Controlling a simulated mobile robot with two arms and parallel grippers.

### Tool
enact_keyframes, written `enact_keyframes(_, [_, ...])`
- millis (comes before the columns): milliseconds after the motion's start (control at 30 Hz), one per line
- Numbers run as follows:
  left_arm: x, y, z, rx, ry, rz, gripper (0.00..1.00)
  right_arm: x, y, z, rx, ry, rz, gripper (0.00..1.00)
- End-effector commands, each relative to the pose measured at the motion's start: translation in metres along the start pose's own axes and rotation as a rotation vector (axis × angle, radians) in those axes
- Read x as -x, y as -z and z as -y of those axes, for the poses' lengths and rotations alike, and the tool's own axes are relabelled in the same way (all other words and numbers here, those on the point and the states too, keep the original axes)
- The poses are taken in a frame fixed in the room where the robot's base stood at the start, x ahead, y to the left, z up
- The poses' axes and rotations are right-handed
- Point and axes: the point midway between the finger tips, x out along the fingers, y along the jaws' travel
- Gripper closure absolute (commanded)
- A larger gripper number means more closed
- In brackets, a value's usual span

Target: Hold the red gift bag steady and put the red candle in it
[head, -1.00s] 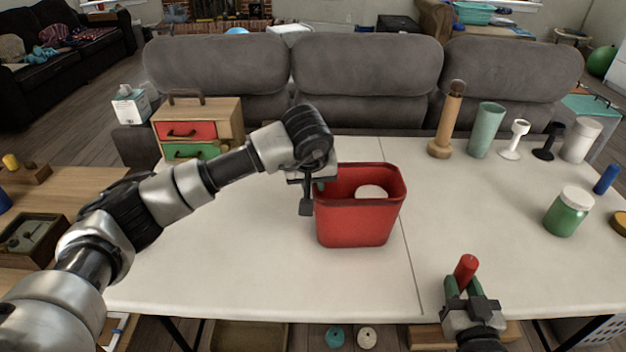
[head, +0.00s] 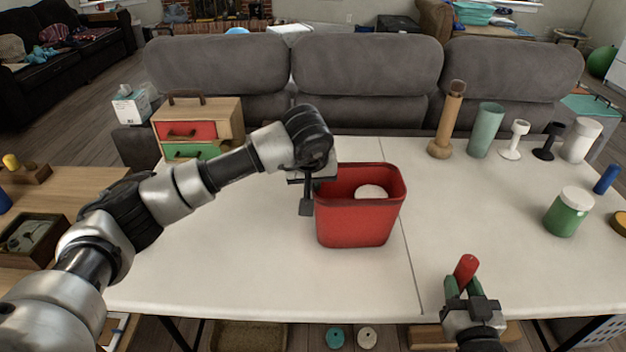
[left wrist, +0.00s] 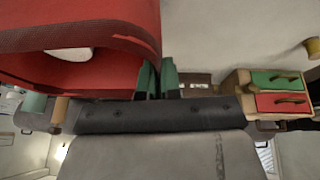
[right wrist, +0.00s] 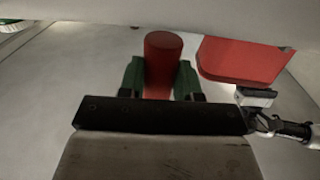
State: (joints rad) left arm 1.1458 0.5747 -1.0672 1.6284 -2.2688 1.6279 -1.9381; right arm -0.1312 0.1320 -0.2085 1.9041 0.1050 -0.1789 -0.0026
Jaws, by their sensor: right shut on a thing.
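The red gift bag (head: 355,226) stands upright and open on the white table. A white round thing (head: 371,192) shows inside it. My left gripper (head: 312,197) is at the bag's left rim. In the left wrist view its green fingers (left wrist: 158,80) stand a little apart at the edge of the bag wall, seemingly on either side of it; the contact is not clear. My right gripper (head: 463,287) is shut on the red candle (head: 466,267), low at the table's front edge, right of and nearer than the bag. The candle sticks up, slightly tilted, between green fingers (right wrist: 160,80).
A small drawer chest (head: 197,125) stands at the back left. A wooden bottle-like thing (head: 447,120), a green cup (head: 486,130) and stands line the back right. A green jar (head: 568,212) is at the right. The table (head: 450,205) between candle and bag is clear.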

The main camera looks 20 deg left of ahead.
Motion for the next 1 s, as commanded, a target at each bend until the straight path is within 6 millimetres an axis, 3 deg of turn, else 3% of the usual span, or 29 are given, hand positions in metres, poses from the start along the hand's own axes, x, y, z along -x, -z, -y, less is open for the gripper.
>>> enact_keyframes(500, [0.000, 0.000, 0.000, 0.000, -0.001, 0.000, 1.00, 0.000, 0.001, 0.000, 0.000, 0.000, -0.001, 0.91])
enact_keyframes(633, [0.000, 0.000, 0.000, 0.000, -0.001, 0.000, 1.00, -0.008, 0.011, 0.005, 0.000, 0.014, -0.005, 0.91])
enact_keyframes(767, [0.000, 0.000, 0.000, 0.000, -0.001, 0.000, 1.00, -0.029, 0.041, 0.021, -0.001, 0.060, -0.011, 0.91])
enact_keyframes(1000, [0.000, 0.000, 0.000, 0.000, -0.001, 0.000, 1.00, -0.073, 0.134, 0.078, -0.002, 0.238, -0.016, 0.91])
